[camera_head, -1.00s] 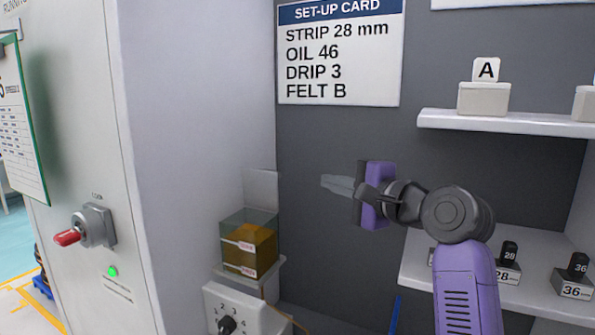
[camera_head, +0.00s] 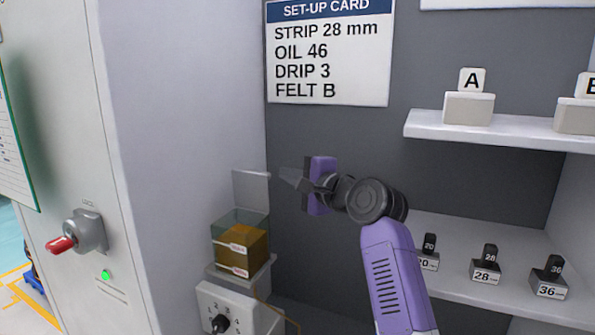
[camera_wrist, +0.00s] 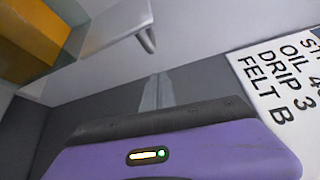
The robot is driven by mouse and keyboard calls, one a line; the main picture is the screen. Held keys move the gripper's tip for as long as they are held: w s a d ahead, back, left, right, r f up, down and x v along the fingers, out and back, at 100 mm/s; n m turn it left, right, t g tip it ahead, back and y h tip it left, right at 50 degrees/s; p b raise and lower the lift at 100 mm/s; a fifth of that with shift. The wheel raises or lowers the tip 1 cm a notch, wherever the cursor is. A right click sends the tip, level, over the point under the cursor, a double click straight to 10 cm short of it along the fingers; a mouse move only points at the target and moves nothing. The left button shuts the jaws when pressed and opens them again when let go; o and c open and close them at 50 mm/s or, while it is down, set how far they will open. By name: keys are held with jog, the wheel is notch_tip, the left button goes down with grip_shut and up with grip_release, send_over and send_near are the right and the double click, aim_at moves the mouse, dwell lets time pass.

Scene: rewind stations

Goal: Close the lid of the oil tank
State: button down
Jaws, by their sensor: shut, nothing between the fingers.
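The oil tank (camera_head: 240,243) is a clear box with amber oil in it, on a small white shelf left of centre in the head view. Its lid (camera_head: 252,187) is a pale panel standing upright at the tank's back edge, so the tank is open on top. My gripper (camera_head: 282,175) is shut and empty. It points left, just right of the lid and above the tank; I cannot tell whether it touches the lid. In the wrist view the fingertips (camera_wrist: 157,80) are together, and the amber tank (camera_wrist: 35,35) shows at the upper left.
A dial box (camera_head: 225,312) sits below the tank. A grey cabinet with a red-handled switch (camera_head: 62,245) stands at the left. The set-up card (camera_head: 328,60) hangs on the back wall. Shelves with block A (camera_head: 468,108) and numbered blocks (camera_head: 486,270) are at the right.

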aim_at(262, 190)
jog(key=shift+s+a+r+p, duration=0.1)
jog(key=shift+s+a+p, duration=0.15)
jog(key=shift+s, duration=0.3)
jog(key=shift+s+a+r+p, duration=0.1)
jog(key=shift+s+a, duration=0.25)
jog(key=shift+s, duration=0.15)
